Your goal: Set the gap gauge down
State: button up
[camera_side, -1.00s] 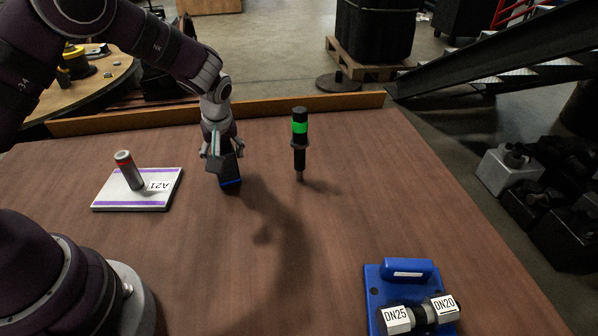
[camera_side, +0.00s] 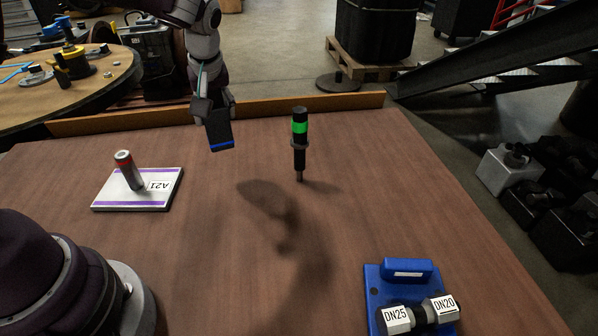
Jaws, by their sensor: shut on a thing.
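My gripper (camera_side: 214,108) is at the back left of the table, in the air. It is shut on a dark block with a blue band along its lower edge, which I take to be the gap gauge (camera_side: 220,132). The gauge hangs slightly tilted below the fingers, clear of the tabletop (camera_side: 240,240). The fingers are small here and partly hidden by the gauge.
A white plate (camera_side: 105,197) labelled A21 bears a grey cylinder (camera_side: 128,170) at left. A black tool with a green band (camera_side: 300,128) stands upright at centre back. A blue holder (camera_side: 374,290) with DN25 and DN20 parts is front right. The middle is clear.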

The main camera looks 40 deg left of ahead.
jog(key=s+d+r+m+t+h, duration=0.1)
jog(key=s+d+r+m+h, duration=0.1)
jog(key=m, duration=0.3)
jog(key=s+d+r+m+t+h, duration=0.1)
jog(key=d+r+m, duration=0.1)
jog(key=d+m, duration=0.3)
jog(key=shift+s+r+m+h, duration=0.35)
jog(key=shift+m+h, duration=0.05)
jog(key=shift+m, duration=0.4)
jog(key=shift+d, duration=0.15)
jog(key=s+d+f+m+g+h, duration=0.2)
jog(key=s+d+f+m+g, duration=0.15)
jog(key=s+d+m, duration=0.75)
jog(key=s+d+f+m+g+h, duration=0.2)
jog(key=s+d+m+g, duration=0.4)
jog(key=m, duration=0.9)
jog(key=shift+m+t+y, duration=0.4)
jog(key=shift+m+t, duration=0.1)
jog(key=shift+t, duration=0.35)
jog(key=f, duration=0.2)
jog(key=s+f, duration=0.1)
jog(key=f, duration=0.2)
jog(key=s+a+f, duration=0.1)
jog(key=f, duration=0.1)
jog(key=shift+s+f, duration=0.15)
jog(key=shift+s, duration=0.05)
jog(key=shift+f, duration=0.35)
jog(key=shift+f, duration=0.15)
